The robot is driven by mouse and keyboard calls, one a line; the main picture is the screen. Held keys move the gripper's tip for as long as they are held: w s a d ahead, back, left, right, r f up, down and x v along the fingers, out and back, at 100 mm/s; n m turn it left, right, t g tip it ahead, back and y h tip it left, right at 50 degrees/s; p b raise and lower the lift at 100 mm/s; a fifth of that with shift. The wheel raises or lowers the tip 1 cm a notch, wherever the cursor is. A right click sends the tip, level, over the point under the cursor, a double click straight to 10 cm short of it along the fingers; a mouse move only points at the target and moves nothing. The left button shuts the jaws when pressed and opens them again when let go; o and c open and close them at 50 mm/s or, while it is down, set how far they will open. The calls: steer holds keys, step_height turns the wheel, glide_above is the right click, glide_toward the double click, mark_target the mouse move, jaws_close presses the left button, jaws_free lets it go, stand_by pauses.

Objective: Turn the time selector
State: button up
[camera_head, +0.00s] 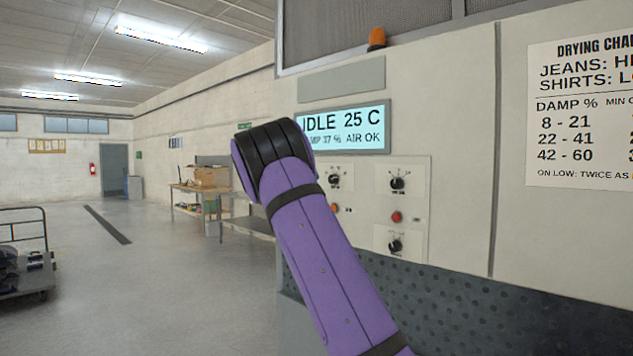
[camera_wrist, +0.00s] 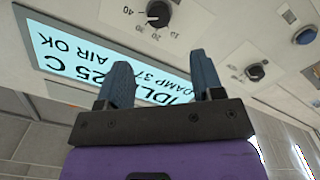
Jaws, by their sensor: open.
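My gripper (camera_wrist: 163,66) shows in the wrist view with two blue-grey fingers apart and nothing between them. It is in front of the lit display (camera_wrist: 75,55). A black knob (camera_wrist: 158,13) with a scale numbered 10 to 40 is beyond the fingertips, apart from them. A second black knob (camera_wrist: 256,72) is to the right of the fingers. In the head view, black knobs show at upper right (camera_head: 398,183), upper left (camera_head: 333,182) and lower right (camera_head: 395,246). I cannot read which is labelled the time selector. My purple arm hides the gripper there.
A blue button (camera_wrist: 305,35) is at the wrist view's right edge. In the head view, a red button (camera_head: 397,217) is below the upper-right knob. An orange lamp (camera_head: 377,37) tops the machine. A table (camera_head: 190,190) and cart (camera_head: 25,275) stand left, with open floor between.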

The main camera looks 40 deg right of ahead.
mark_target(331, 179)
steer(key=d, duration=1)
steer(key=shift+w+d, duration=0.25)
steer(key=c, duration=0.9)
